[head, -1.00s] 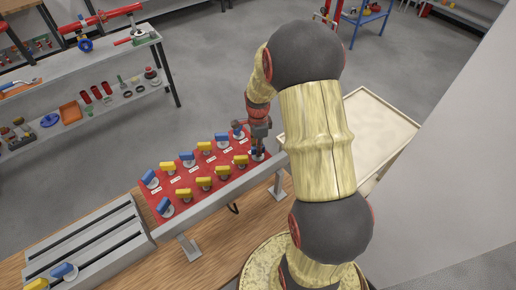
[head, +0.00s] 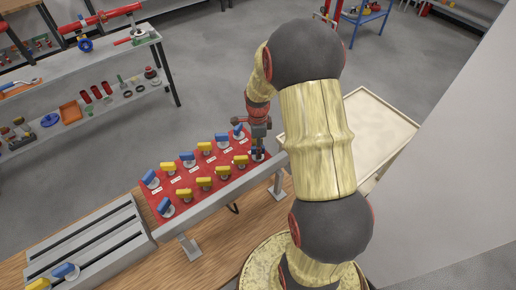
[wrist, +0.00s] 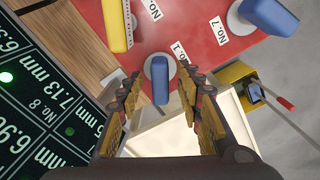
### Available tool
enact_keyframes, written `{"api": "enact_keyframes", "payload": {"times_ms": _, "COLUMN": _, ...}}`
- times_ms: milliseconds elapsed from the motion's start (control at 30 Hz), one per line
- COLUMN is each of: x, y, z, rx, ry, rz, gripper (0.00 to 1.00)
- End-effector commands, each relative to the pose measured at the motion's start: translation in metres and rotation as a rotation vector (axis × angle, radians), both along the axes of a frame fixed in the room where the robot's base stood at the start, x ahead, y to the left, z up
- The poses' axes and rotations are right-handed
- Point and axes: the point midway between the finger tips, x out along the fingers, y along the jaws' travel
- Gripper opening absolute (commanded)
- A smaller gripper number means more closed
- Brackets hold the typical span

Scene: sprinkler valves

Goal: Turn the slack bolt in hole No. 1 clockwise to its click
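The bolt in hole No. 1 has a blue, bar-shaped head (wrist: 159,80) on a pale round collar, beside the "No. 1" label (wrist: 180,52) on the red plate (wrist: 185,20). My gripper (wrist: 158,82) is open in the wrist view, with one finger on each side of the blue head and a gap visible on both sides. In the head view my gripper (head: 257,152) points down at the near right corner of the red plate (head: 213,158), where it mostly hides this bolt.
Other blue and yellow bolt heads stand close by, including a yellow one (wrist: 115,25) and the blue one by No. 7 (wrist: 268,14). A dark display (wrist: 45,105) shows millimetre readings. A grey slotted rack (head: 85,240) stands left, a pale tray (head: 375,120) right.

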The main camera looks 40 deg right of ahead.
Motion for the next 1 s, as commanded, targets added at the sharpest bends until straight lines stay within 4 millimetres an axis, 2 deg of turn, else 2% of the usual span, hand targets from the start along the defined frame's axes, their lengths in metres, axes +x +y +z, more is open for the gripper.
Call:
{"api": "enact_keyframes", "payload": {"times_ms": 100, "x": 0.001, "y": 0.000, "z": 0.020, "rx": -0.001, "ry": -0.002, "rz": 0.000, "gripper": 0.36}}
{"api": "enact_keyframes", "payload": {"times_ms": 533, "x": 0.001, "y": 0.000, "z": 0.078, "rx": -0.001, "ry": -0.002, "rz": 0.000, "gripper": 0.36}}
{"api": "enact_keyframes", "payload": {"times_ms": 633, "x": 0.001, "y": 0.000, "z": 0.084, "rx": -0.001, "ry": -0.002, "rz": 0.000, "gripper": 0.36}}
{"api": "enact_keyframes", "payload": {"times_ms": 1000, "x": 0.000, "y": 0.000, "z": 0.082, "rx": -0.001, "ry": -0.001, "rz": 0.000, "gripper": 0.36}}
